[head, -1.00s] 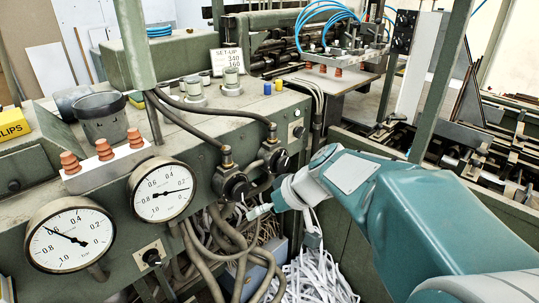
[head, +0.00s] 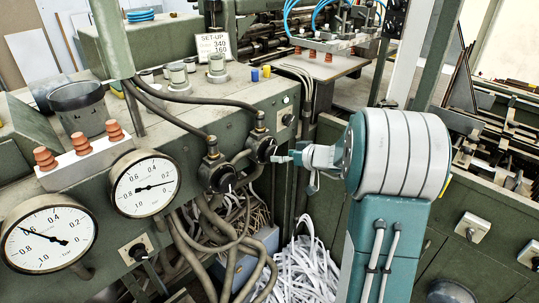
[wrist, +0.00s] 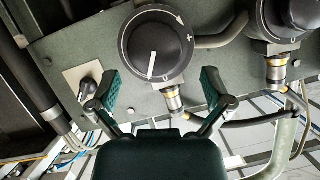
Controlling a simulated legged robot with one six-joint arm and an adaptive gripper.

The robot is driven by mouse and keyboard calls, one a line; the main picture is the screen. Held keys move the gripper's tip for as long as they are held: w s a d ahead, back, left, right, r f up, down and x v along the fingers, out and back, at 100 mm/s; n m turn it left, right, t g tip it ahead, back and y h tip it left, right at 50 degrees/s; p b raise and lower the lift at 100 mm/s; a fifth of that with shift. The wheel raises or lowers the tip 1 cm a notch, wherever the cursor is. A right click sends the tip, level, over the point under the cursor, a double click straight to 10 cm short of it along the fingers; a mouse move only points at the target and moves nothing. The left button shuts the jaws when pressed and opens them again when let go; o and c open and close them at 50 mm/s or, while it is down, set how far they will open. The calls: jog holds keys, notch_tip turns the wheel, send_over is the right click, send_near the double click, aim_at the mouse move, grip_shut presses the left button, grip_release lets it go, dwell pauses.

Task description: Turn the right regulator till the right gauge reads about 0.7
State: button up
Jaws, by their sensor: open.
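The right regulator (head: 263,147) is a black round knob on the green machine front. In the wrist view its knob (wrist: 157,45), with a white pointer line near the 0 mark, sits centrally beyond the fingertips. My gripper (wrist: 160,78) is open, its green fingers on either side of the knob's lower part; I cannot tell if they touch it. In the head view my gripper (head: 284,158) is just right of the knob, partly hidden. The right gauge (head: 146,184) has its needle pointing right, near 0.2. The left gauge (head: 48,234) reads around 0.7.
The left regulator (head: 216,174) is close by and shows at the wrist view's right edge (wrist: 290,18). A small switch (wrist: 90,70) is beside the left finger. Grey hoses (head: 205,225) hang below the regulators. White paper strips (head: 300,270) lie below.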

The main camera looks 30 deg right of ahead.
aim_at(274, 154)
jog(key=w, duration=0.1)
jog(key=w+f, duration=0.2)
jog(key=w, duration=0.1)
jog(key=shift+a, duration=0.4)
jog(key=shift+w, duration=0.2)
jog(key=shift+a, duration=0.45)
jog(key=c, duration=1)
jog(key=shift+d, duration=0.15)
